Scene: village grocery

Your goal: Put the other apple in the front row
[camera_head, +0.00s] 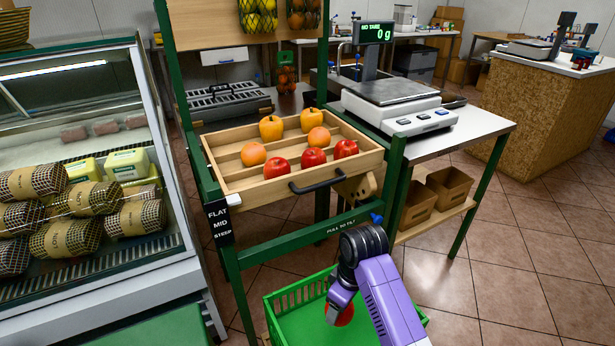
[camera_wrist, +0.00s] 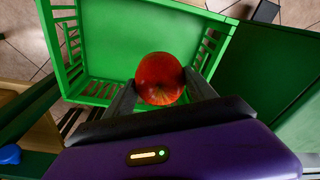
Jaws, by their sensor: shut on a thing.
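A red apple (camera_wrist: 161,78) is between the fingers of my gripper (camera_wrist: 163,92), which is shut on it. In the head view the held apple (camera_head: 339,314) shows partly behind my gripper (camera_head: 340,302), over the green crate (camera_head: 283,300). The wooden display tray (camera_head: 232,187) stands beyond, on a green frame. Its front row holds three red apples: left (camera_head: 276,168), middle (camera_head: 313,157) and right (camera_head: 346,149). The middle row holds two oranges (camera_head: 252,154) (camera_head: 319,137).
The tray has a dark front handle (camera_head: 318,184). A scale (camera_head: 397,105) stands on the counter to its right. A glass display case (camera_head: 95,180) stands close on the left. In the wrist view the green crate (camera_wrist: 105,45) looks empty below the apple. Tiled floor is open at right.

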